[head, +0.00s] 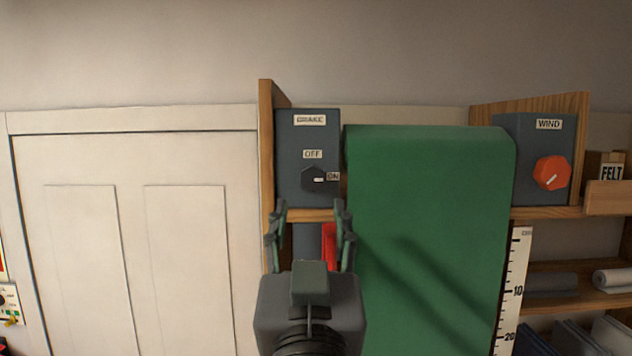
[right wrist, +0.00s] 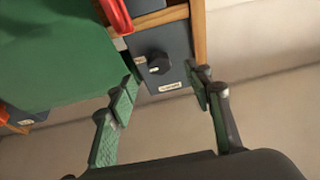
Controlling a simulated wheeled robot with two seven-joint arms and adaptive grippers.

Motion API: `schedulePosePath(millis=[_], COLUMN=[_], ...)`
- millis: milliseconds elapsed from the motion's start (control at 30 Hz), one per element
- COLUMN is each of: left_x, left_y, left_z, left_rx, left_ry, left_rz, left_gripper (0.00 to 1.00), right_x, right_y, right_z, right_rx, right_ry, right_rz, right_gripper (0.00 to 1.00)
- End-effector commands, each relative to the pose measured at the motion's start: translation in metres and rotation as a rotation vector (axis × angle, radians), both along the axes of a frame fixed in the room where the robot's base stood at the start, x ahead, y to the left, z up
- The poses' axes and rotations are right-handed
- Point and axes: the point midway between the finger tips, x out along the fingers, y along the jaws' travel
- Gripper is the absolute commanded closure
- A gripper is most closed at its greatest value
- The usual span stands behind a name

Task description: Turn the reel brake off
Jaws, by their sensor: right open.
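The reel brake is a dark grey box (head: 293,142) left of the green felt, with a label on top and OFF and ON labels. Its black knob (head: 314,180) has a white mark that points right, at ON. In the right wrist view the knob (right wrist: 158,63) shows beyond and between the fingers. My right gripper (head: 311,208) is open and empty, just below the knob in the head view and apart from it. My left gripper is not in view.
A green felt sheet (head: 430,230) hangs right of the brake box. A red part (head: 329,245) shows behind my right fingers. A WIND box with an orange knob (head: 551,173) stands at the right. A wooden side board (head: 266,150) borders the brake box on the left.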

Motion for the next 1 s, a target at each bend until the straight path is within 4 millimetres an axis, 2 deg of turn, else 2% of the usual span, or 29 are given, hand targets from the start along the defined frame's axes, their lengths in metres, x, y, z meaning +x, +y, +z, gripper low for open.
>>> schedulePosePath(millis=[133, 300, 433, 567, 800, 900, 1000], left_x=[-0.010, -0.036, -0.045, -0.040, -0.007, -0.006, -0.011], left_y=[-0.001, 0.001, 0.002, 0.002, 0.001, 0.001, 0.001], left_z=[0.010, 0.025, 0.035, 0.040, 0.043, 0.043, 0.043], left_rx=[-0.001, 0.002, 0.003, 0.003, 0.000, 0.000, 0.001], left_ry=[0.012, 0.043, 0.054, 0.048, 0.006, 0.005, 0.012], left_rz=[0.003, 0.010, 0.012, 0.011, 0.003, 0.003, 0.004], left_gripper=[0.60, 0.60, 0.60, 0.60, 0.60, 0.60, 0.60], right_x=[0.013, 0.039, 0.056, 0.067, 0.071, 0.071, 0.071], right_y=[-0.004, -0.009, -0.009, -0.009, -0.007, -0.007, -0.006], right_z=[0.009, 0.021, 0.027, 0.030, 0.029, 0.029, 0.029], right_rx=[-0.001, -0.001, -0.001, -0.001, 0.000, 0.000, 0.000], right_ry=[0.000, 0.001, 0.001, 0.000, 0.001, 0.001, 0.000], right_rz=[-0.011, -0.021, -0.023, -0.020, -0.016, -0.015, -0.015], right_gripper=[0.53, 0.53, 0.53, 0.53, 0.53, 0.53, 0.60])
